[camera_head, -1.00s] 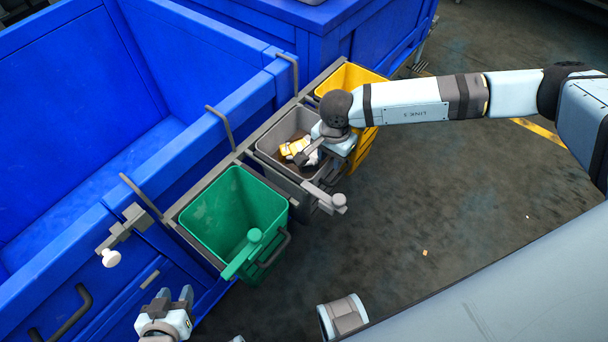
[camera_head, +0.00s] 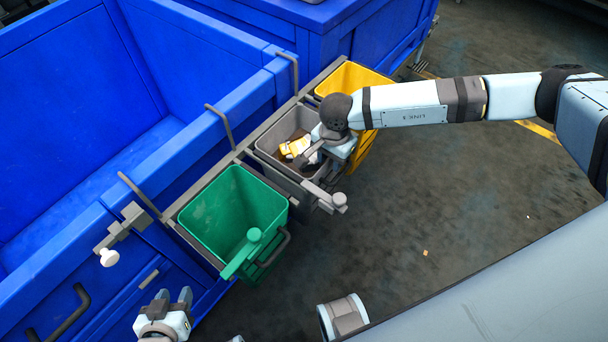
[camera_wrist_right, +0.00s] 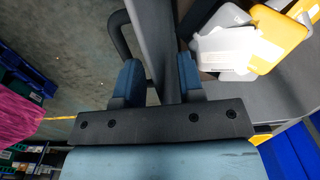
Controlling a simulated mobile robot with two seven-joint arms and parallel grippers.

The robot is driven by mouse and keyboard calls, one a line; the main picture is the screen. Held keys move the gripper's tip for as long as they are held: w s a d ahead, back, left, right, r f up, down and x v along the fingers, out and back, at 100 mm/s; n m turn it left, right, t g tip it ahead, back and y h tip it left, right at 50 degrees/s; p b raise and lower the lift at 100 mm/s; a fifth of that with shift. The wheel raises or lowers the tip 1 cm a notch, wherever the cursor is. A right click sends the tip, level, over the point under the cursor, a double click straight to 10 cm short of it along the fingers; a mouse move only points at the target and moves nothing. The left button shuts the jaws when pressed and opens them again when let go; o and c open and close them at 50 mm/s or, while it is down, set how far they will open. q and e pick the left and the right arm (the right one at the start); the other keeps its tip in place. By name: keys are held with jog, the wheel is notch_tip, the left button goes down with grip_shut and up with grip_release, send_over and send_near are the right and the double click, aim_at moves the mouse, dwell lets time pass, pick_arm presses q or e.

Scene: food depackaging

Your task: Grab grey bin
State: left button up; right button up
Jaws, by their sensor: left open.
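The grey bin (camera_head: 268,152) hangs in the middle of the rack, between the green and yellow bins. It holds white and yellow packages (camera_head: 294,148). In the right wrist view its grey wall (camera_wrist_right: 153,35) runs between the two blue fingers of my right gripper (camera_wrist_right: 160,78), with the dark handle (camera_wrist_right: 117,35) outside at left. The fingers are apart, with a gap beside the wall. In the head view my right gripper (camera_head: 312,162) is at the bin's right side, partly hidden by its wrist. My left gripper (camera_head: 172,296) is open and empty at the lower left, away from the bin.
The green bin (camera_head: 235,200) with a green lever (camera_head: 243,255) is left of the grey one; the yellow bin (camera_head: 350,75) is right. A large blue container (camera_head: 190,150) stands behind the rack (camera_head: 250,143). The floor (camera_head: 440,190) to the right is mostly clear.

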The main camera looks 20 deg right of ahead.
grip_shut()
jog(key=shift+s, duration=0.1)
dwell(1.2)
